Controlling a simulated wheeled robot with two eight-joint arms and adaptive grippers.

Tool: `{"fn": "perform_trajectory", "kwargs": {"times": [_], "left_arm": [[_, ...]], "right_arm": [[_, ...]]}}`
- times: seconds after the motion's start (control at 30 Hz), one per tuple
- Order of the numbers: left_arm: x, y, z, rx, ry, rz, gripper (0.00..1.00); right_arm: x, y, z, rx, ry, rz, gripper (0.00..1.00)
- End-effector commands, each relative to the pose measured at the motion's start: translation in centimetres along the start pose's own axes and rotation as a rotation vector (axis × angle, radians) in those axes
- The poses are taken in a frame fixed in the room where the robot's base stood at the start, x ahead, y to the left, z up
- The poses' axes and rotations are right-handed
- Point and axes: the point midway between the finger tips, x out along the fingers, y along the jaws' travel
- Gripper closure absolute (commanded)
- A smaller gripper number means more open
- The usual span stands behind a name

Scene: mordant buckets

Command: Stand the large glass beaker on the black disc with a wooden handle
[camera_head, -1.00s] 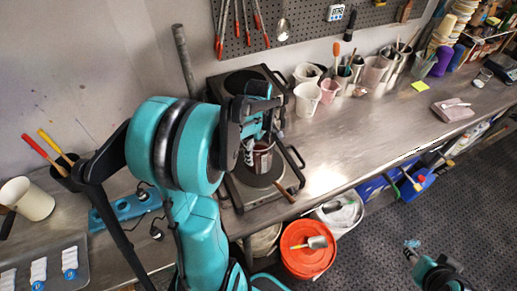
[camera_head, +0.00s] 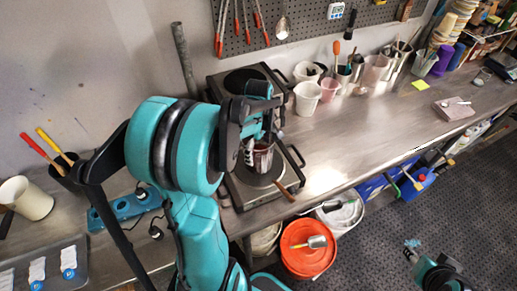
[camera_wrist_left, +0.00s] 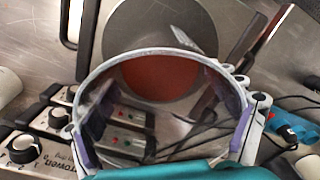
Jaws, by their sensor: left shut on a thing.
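The large glass beaker (camera_head: 262,159) is upright in my left gripper (camera_head: 256,140), over the front burner in the head view. In the left wrist view, its wide rim (camera_wrist_left: 160,51) lies between the fingers of my left gripper (camera_wrist_left: 165,130), with reddish brown showing inside. The dark disc (camera_head: 256,181) lies below the beaker, its wooden handle (camera_head: 285,190) pointing to the front right; the disc (camera_wrist_left: 150,25) also shows beyond the rim. I cannot tell whether the beaker's base touches the disc. My right gripper (camera_head: 412,244) is far off at the lower right, too small to judge.
The double hot plate (camera_head: 298,157) has another burner behind, and its knobs (camera_wrist_left: 55,118) show in the wrist view. White and pink cups (camera_head: 307,98) stand at the back right. An orange bucket (camera_head: 308,250) is below the bench edge. The metal bench right of the hot plate is clear.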

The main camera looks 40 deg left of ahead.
Motion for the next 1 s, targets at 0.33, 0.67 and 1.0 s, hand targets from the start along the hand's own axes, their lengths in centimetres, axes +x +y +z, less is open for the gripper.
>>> {"fn": "perform_trajectory", "kwargs": {"times": [0.33,0.67,1.0], "left_arm": [[0.13,0.01,0.00,0.000,0.000,0.000,0.69],[0.38,0.01,0.00,0.000,0.000,0.000,0.69],[0.38,0.00,0.00,0.000,0.000,0.000,0.00]], "right_arm": [[0.12,0.00,0.08,0.000,0.000,0.000,0.60],[0.32,0.00,0.22,0.000,0.000,0.000,0.60],[0.31,0.00,0.22,0.000,0.000,0.000,0.60]]}}
